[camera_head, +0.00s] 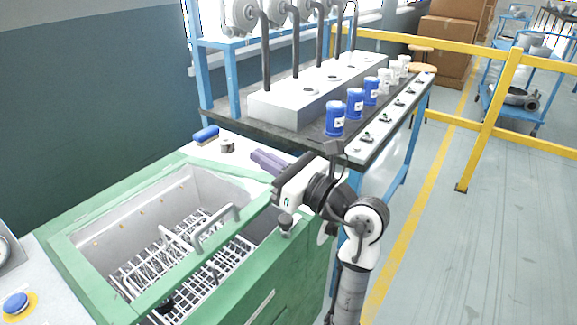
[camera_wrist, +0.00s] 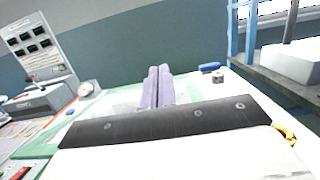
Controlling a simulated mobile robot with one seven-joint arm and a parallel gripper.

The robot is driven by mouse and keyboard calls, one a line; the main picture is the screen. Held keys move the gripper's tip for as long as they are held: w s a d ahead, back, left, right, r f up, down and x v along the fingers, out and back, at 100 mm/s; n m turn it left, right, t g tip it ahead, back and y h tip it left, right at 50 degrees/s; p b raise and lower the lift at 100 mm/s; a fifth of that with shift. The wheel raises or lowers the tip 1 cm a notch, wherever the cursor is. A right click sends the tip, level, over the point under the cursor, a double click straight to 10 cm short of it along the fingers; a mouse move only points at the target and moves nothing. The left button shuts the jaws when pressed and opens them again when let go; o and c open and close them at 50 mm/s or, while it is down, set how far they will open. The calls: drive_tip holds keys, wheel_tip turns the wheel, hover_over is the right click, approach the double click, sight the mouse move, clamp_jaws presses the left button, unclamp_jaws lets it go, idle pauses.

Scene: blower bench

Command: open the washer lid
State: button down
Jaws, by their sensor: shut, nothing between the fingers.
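The green washer (camera_head: 262,285) stands at the lower left in the head view. A green rail (camera_head: 170,278) with a raised grey handle (camera_head: 215,228) crosses above its tub, and looks like the lid's front frame. A wire basket (camera_head: 235,258) shows inside on both sides of the rail. I cannot tell whether a clear panel fills the frame or how far the lid is raised. My gripper (camera_head: 256,156) is shut and empty, above the washer's right end, right of and apart from the handle. Its purple fingers (camera_wrist: 158,72) lie together in the wrist view; the handle is not visible there.
A blue brush (camera_head: 205,134) and a small grey cylinder (camera_head: 227,146) sit at the washer's far edge. A bench (camera_head: 365,148) with blue canisters (camera_head: 335,118) stands close behind my arm. A blue button (camera_head: 15,302) is at lower left. Floor right of the bench is open, up to a yellow rail (camera_head: 487,125).

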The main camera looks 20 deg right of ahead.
drive_tip(key=shift+w+a+r+p, duration=0.25)
drive_tip(key=shift+w+r, duration=0.15)
drive_tip(key=shift+r, duration=0.35)
drive_tip(key=shift+w+a+r+p, duration=0.15)
drive_tip(key=shift+w+a+r, duration=0.15)
drive_tip(key=shift+r, duration=0.4)
drive_tip(key=shift+f, duration=0.15)
idle(0.5)
